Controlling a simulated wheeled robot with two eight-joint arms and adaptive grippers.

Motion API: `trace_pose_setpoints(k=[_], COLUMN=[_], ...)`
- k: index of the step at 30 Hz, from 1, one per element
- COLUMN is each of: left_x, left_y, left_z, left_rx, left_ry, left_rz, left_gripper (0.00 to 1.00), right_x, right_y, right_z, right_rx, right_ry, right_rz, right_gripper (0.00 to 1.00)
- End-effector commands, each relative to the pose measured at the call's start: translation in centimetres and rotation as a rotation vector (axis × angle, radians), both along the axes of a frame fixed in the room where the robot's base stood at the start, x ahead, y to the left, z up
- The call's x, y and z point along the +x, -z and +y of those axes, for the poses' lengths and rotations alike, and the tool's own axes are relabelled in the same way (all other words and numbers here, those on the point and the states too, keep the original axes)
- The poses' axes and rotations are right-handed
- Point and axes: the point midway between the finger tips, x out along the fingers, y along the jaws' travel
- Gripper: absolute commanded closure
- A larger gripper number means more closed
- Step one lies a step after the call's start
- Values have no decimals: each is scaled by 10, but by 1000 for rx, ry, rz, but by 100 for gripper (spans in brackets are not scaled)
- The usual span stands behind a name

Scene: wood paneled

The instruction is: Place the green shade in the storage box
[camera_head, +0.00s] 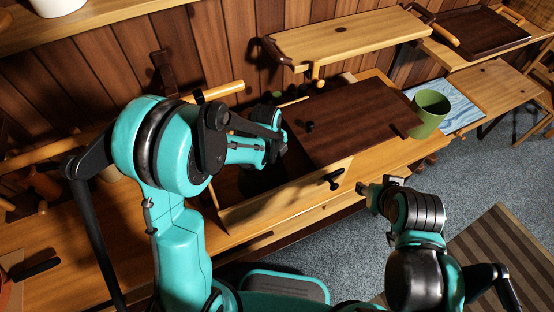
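The green shade (430,113), a cup-like open cylinder, stands upright at the right, beside the box's dark lid. The storage box (290,196) is wooden, with a pale front panel and a dark brown lid (350,118) covering its right part. Its left part looks open, dark inside and partly hidden by my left arm. My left gripper (274,138) is over that left part, well away from the shade; its fingers are too small and overlapped to read. My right gripper (368,190) is in front of the box near its dark front knob (337,179), apart from the shade; its opening is unclear.
A wooden shelf board (350,42) hangs on the wall behind the box. A blue patterned board (446,103) lies beside the shade, with a light wooden board (498,86) and a dark tray (480,32) farther right. Grey carpet (470,165) lies open at the right.

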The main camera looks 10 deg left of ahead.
Motion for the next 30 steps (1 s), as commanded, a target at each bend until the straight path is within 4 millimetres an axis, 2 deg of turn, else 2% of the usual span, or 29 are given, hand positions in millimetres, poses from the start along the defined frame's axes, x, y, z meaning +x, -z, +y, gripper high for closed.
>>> trace_pose_setpoints(k=[1,2,10,14,17,24,30], left_x=[0,0,0,0,-3,-11,-15], left_y=[0,0,-1,-7,-23,-77,-110], left_z=[0,0,0,0,2,7,10], left_rx=[0,0,0,0,0,0,0], left_ry=[0,0,0,0,-1,-1,0], left_rz=[0,0,0,0,0,0,0], left_gripper=[79,74,74,74,74,74,74], right_x=[0,0,0,0,0,0,0], right_y=[0,0,-1,-6,-10,-25,-32], right_z=[0,0,0,0,0,0,0], right_rx=[0,0,0,0,0,0,0], right_ry=[0,0,0,0,0,0,0], right_rz=[0,0,0,0,0,0,0], right_gripper=[60,60,60,60,60,60,60])
